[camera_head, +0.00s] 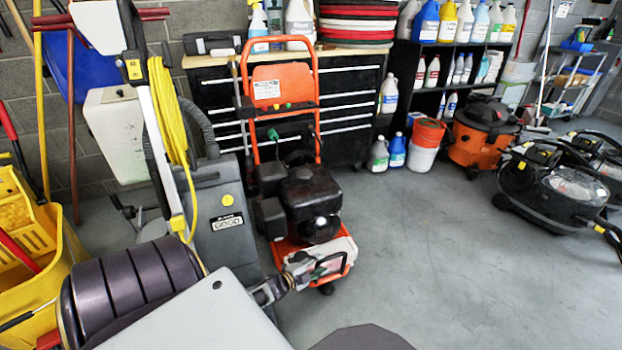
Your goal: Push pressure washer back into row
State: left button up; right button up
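The pressure washer (312,205) stands upright on the floor in the camera_head view, left of centre. It has an orange frame with a tall handle, a dark engine and an orange base with wheels. It stands in front of a black drawer cabinet (352,88), just right of a grey floor machine (222,225). My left gripper (330,265) reaches in from the lower left and overlaps the low front of the washer's base. I cannot tell whether it touches the base, or whether its fingers are open or shut. My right gripper is not in view.
An orange shop vacuum (480,135) and an orange-and-white bucket (425,146) stand back right, with black floor machines (560,185) farther right. Several bottles stand by the cabinet. A yellow mop bucket (55,262) is at left. The floor right of the washer is clear.

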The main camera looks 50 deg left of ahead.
pick_arm(q)
jog(key=shift+v, duration=1.9)
jog(key=shift+a, duration=0.1)
